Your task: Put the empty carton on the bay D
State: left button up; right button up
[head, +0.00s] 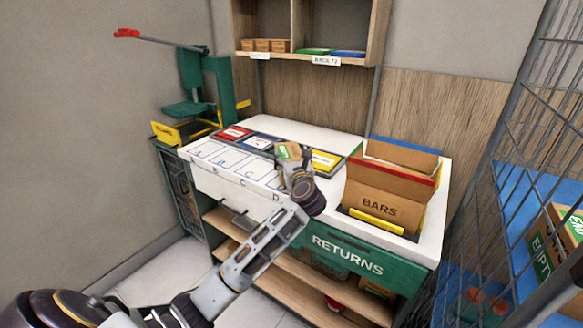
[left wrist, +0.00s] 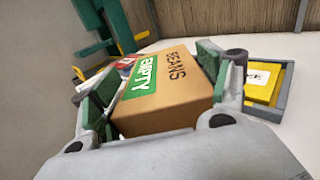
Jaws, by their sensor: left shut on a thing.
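My left gripper (head: 293,160) is shut on a small brown carton (head: 287,150) over the white counter. In the left wrist view the carton (left wrist: 165,95) sits between the two fingers, with a green EMPTY label and the word BEANS on it. Bay D (head: 272,184) is the rightmost of the outlined, lettered bays along the counter's front left; my gripper and arm partly cover it. The carton is just behind bay D in the picture; its height above the counter is hard to tell. My right gripper is not in view.
A tray with red, white and yellow cards (head: 326,159) lies behind the bays. A large open BARS box (head: 380,190) stands to the right. A green press (head: 205,85) is at the left. A wire cage (head: 530,110) stands far right. The other outlined bays look empty.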

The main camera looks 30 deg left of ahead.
pick_arm(q)
notch_tip(320, 180, down, 2)
jog(key=shift+f, duration=0.8)
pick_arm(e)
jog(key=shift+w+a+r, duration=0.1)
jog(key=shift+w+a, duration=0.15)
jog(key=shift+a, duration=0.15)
pick_arm(q)
jog(key=shift+f+b, duration=0.15)
jog(key=shift+b, duration=0.15)
jog(key=o, duration=0.8)
jog(key=shift+c, duration=0.2)
jog(key=o, duration=0.4)
jog(key=shift+o, duration=0.2)
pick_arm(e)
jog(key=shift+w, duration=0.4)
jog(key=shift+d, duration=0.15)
